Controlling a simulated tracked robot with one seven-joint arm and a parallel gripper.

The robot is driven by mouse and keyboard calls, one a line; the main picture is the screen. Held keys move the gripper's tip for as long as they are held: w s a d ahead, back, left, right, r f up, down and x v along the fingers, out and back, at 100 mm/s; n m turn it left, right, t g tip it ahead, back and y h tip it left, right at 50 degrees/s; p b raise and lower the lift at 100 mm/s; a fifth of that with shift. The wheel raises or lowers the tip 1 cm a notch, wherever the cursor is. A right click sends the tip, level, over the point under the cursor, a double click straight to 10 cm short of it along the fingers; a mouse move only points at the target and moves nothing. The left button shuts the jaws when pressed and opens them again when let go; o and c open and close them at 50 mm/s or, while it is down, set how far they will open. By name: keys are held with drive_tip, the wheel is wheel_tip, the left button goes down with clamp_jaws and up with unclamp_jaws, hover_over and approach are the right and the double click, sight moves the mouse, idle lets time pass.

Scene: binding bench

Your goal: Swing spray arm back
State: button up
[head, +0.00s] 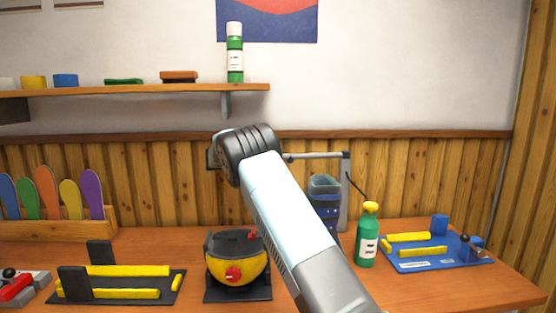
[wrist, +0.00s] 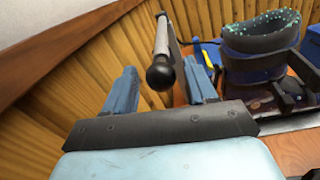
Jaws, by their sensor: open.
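The spray arm (head: 302,156) is a thin grey bar running left from a grey upright post (head: 346,190) at the back of the bench in the head view. In the wrist view the spray arm (wrist: 162,40) is a pale rod with a round black end, pointing towards me. My gripper (wrist: 160,68) is open, with its two blue fingers on either side of the black end in the picture. I see no contact with the fingers. In the head view my own arm hides the gripper and the rod's left end.
A dark blue boot-like item (head: 325,186) stands under the bar, also seen in the wrist view (wrist: 262,38). A green bottle (head: 367,240) and a blue mat (head: 436,260) are to the right. A yellow-black device (head: 237,262) is left of my arm. A wooden wall (head: 430,170) is behind.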

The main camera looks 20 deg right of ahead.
drive_tip(key=w+a, duration=0.1)
drive_tip(key=a, duration=1.2)
drive_tip(key=shift+w+a+f, duration=0.15)
drive_tip(key=shift+w, duration=0.15)
drive_tip(key=s+d+r+m+y, duration=0.2)
drive_tip(key=s+d+r+y, duration=0.35)
drive_tip(key=d, duration=0.55)
drive_tip(key=s+d+r+m+t+y, duration=0.1)
drive_tip(key=s+d+r+y, duration=0.15)
drive_tip(key=s, duration=0.55)
drive_tip(key=s+d+r+m+t+y, duration=0.1)
drive_tip(key=s+d+m, duration=0.1)
drive_tip(key=s+d, duration=0.35)
drive_tip(key=s+a+f+m+t+y, duration=0.2)
drive_tip(key=s+f+m+y, duration=0.1)
drive_tip(key=s, duration=0.9)
drive_tip(key=s+a+f+m+t+y, duration=0.2)
drive_tip(key=s+a+f+m+y, duration=0.1)
drive_tip(key=s, duration=0.9)
drive_tip(key=s+a+f+m+t+y, duration=0.1)
drive_tip(key=s+a+f+m+y, duration=0.1)
drive_tip(key=s, duration=1.1)
drive_tip(key=shift+a+f+m+t+y, duration=0.4)
drive_tip(key=shift+a+f+m, duration=0.05)
drive_tip(key=shift+f+m, duration=0.3)
